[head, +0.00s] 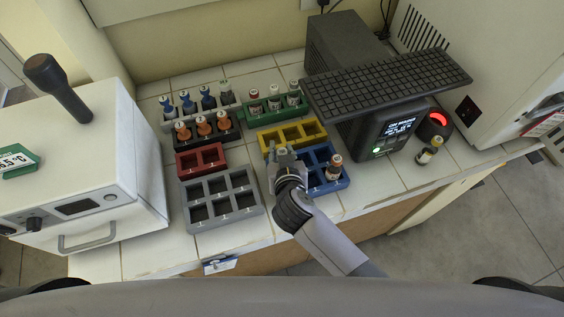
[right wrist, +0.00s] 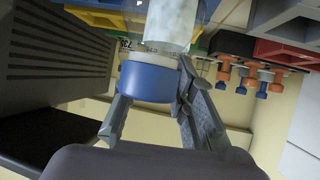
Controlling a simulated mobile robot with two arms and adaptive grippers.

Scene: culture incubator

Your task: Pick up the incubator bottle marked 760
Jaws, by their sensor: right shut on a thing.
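My right gripper (head: 281,156) is over the blue rack (head: 343,184) and the yellow rack (head: 318,127) in the head view. In the right wrist view its fingers (right wrist: 152,88) are closed around the blue cap of a bottle (right wrist: 147,82) with a pale, translucent body. In the head view the gripper mostly hides this bottle, and whether it is clear of the rack cannot be told. I cannot read a 760 on any bottle; small digits beside the held bottle are unclear. My left gripper is not in view.
A brown bottle (head: 334,168) stands in the blue rack. Several capped bottles fill the racks at the back left.

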